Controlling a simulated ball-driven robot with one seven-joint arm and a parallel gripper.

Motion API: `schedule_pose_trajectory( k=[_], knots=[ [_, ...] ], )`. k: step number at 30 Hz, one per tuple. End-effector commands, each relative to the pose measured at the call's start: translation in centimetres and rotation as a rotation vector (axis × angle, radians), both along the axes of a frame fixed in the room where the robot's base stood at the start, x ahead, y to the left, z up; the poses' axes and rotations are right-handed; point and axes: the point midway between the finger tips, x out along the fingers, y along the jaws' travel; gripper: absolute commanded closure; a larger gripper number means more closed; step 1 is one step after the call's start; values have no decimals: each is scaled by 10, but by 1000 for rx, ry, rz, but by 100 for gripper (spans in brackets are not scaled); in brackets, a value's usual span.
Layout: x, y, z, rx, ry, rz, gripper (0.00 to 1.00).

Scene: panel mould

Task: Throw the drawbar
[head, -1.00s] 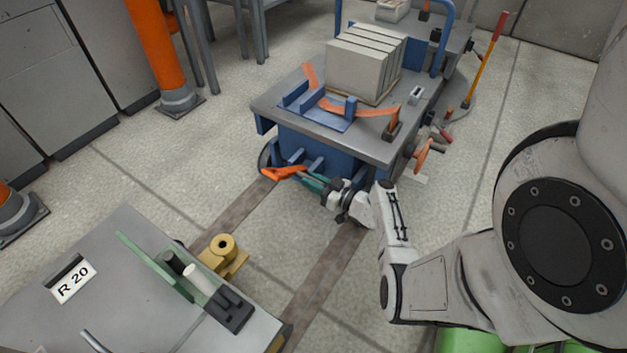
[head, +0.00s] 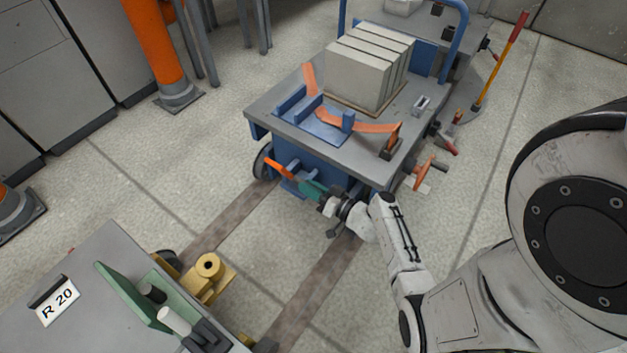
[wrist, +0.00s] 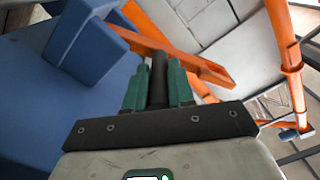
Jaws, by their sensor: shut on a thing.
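The drawbar (head: 279,169) is an orange bar at the near end of the blue cart (head: 320,160), low down. It slopes up to the left in the head view. My gripper (head: 313,190) reaches it from the right with green fingers. In the wrist view my gripper (wrist: 158,85) is shut on a dark upright grip, and the orange bar (wrist: 205,70) runs behind it, sloping down to the right. I take the grip to be part of the drawbar; its joint is hidden by the fingers.
A grey cart marked R 20 (head: 50,300) with a yellow coupling (head: 210,268) stands at lower left. Dark floor strips (head: 230,215) run between the carts. Grey slabs (head: 365,70) stand on the blue cart. An orange column (head: 155,45) is at upper left.

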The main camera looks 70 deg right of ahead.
Motion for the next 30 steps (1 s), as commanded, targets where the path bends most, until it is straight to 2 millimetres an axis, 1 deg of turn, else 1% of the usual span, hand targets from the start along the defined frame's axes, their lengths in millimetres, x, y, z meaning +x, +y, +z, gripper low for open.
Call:
schedule_pose_trajectory(
  k=[1, 6, 12, 20, 30],
  knots=[
    [-1, -4, 4, 35, -16, -6, 100],
    [-3, -13, 7, 157, -46, -6, 100],
    [-5, -20, 8, 259, -70, -8, 100],
    [-6, -25, 8, 324, -85, -9, 100],
    [-6, -26, 8, 334, -86, -9, 100]
  ],
)
